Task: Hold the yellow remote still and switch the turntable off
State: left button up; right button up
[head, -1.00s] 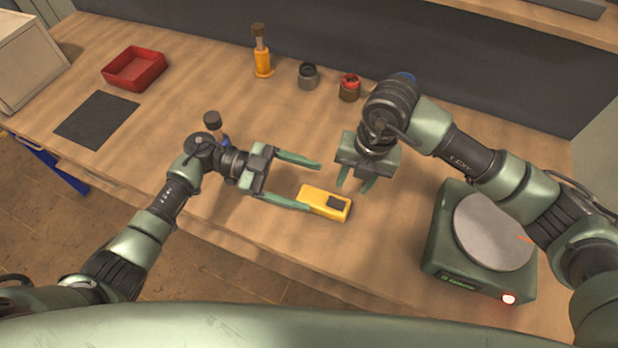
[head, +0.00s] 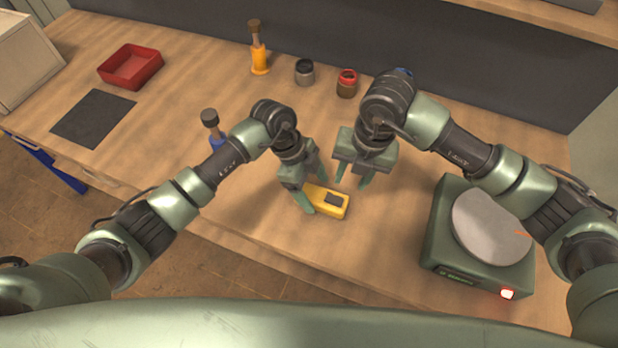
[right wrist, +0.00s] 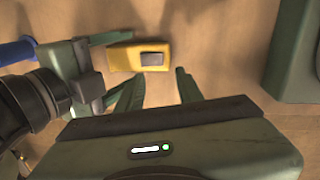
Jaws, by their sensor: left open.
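The yellow remote (head: 334,203) with a dark panel lies on the table; it also shows in the right wrist view (right wrist: 130,57). My left gripper (head: 314,188) is open, pointing down at the remote's left end, with its fingers on either side; I cannot tell whether they touch it. My right gripper (head: 353,180) is open and empty, above the table just behind the remote; its spread fingers show in the right wrist view (right wrist: 160,90).
A red tray (head: 131,67) and dark mat (head: 93,118) are at left. Table between remote and turntable is clear.

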aim_at(318, 195)
pick_arm(q)
jog(key=shift+x, duration=1.5)
jog(key=c, duration=1.7)
grip_shut()
pick_arm(e)
jog(key=c, duration=0.4)
jog(key=shift+w+r, duration=0.15)
jog(key=shift+w, duration=0.1)
grip_shut()
jog(key=w+a+r+m+g, duration=0.1)
jog(key=w+r+g, duration=0.2)
jog(key=r, duration=0.2)
jog(key=shift+w+a+r, duration=0.15)
jog(key=shift+w+a, duration=0.25)
